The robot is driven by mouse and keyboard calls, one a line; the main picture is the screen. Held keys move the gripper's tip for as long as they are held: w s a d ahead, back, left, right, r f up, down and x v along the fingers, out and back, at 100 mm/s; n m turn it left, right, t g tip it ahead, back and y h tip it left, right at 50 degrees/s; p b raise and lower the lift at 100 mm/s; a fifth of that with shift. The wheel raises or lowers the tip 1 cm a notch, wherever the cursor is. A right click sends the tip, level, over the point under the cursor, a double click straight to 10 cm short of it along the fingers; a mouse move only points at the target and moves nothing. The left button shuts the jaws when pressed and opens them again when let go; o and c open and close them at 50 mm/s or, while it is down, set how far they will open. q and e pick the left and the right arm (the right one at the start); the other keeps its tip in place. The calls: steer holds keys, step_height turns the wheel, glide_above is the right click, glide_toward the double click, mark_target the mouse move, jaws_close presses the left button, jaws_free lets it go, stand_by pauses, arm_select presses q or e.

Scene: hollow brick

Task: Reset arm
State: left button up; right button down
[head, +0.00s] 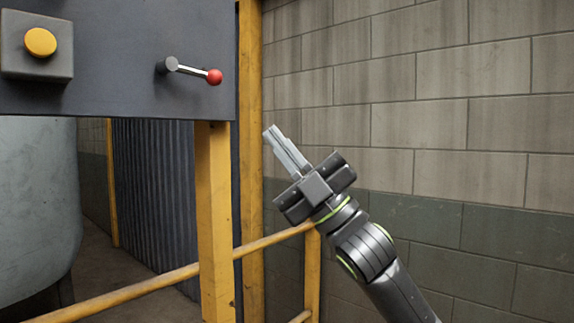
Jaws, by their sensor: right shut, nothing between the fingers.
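My right gripper (271,135) is in the middle of the head view, its arm coming in from the lower right. Its grey fingers are together, with nothing between them, and they point up and to the left. It is apart from the dark panel (120,90) and sits below and to the right of the lever (190,70). The lever has a red ball end (215,77) and points right, tilted slightly down. My left gripper is not in view.
A yellow button (40,42) on a grey box is at the panel's left. Yellow posts (213,220) and a yellow rail (130,292) stand below and beside the panel. A large grey tank (35,200) is at the left. A block wall (430,100) fills the back right.

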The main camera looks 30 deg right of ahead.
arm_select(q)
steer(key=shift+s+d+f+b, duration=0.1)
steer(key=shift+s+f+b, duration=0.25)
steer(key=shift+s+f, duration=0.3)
arm_select(e)
steer(key=shift+s+d+f, duration=0.1)
steer(key=shift+d+f, duration=0.3)
steer(key=shift+f, duration=0.2)
